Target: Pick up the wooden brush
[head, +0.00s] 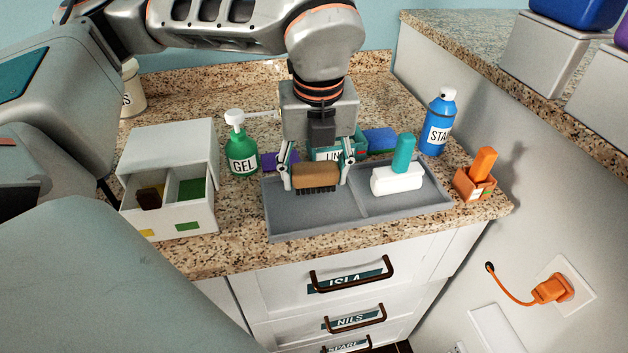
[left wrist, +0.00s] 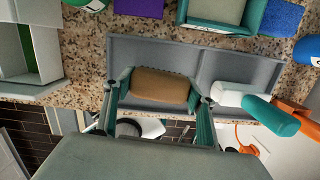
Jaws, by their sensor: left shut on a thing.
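The wooden brush (head: 317,177), brown with dark bristles pointing down, is between the fingers of my left gripper (head: 317,174). It is over the left compartment of the grey tray (head: 415,209); whether its bristles touch the tray floor is hard to tell. In the left wrist view the brush (left wrist: 160,85) lies between the teal-lined fingers of my left gripper (left wrist: 160,100), which are shut on its ends. My right gripper does not show.
The tray's right compartment holds a white brush (head: 397,180) with a teal handle. A green GEL bottle (head: 242,153) and a white divided box (head: 170,215) stand left.

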